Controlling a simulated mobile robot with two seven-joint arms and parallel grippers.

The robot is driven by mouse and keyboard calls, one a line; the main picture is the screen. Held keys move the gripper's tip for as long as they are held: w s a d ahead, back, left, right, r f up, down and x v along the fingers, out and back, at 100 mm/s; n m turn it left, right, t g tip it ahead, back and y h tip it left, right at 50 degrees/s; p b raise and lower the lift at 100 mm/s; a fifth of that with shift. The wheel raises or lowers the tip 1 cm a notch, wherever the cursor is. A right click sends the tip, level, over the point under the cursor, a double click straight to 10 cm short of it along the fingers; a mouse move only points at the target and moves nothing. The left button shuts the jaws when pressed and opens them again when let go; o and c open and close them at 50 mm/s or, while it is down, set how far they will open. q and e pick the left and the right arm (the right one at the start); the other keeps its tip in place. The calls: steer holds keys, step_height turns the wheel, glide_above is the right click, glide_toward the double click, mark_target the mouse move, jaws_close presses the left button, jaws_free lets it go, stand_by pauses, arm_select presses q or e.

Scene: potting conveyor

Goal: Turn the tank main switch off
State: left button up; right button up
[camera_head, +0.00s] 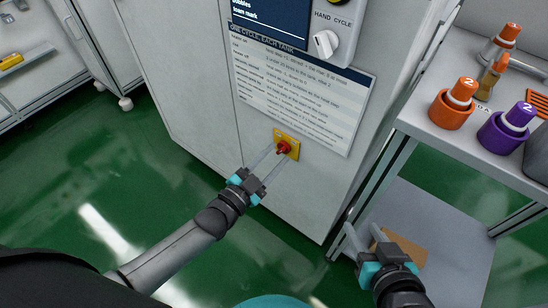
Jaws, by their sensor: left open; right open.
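The main switch (284,147) is a red rotary knob on a yellow plate (290,137), low on the front of a light grey cabinet (225,110). My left gripper (272,162) is open, its two fingers pointing up at the knob. The fingertips reach the edge of the plate, around or just in front of the knob; I cannot tell whether they touch it. The knob's exact turn angle is too small to read. My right gripper (362,238) is open and empty at the lower right, in front of the cart's lower shelf.
An instruction sheet (300,85) is above the switch, with a white HAND CYCLE knob (325,43) and a screen (270,20) higher up. A cart (415,115) at right carries orange (453,108) and purple (508,128) containers. Open green floor lies left.

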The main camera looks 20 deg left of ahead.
stand_by(0.3)
arm_select(q)
jaws_close()
stand_by(0.5)
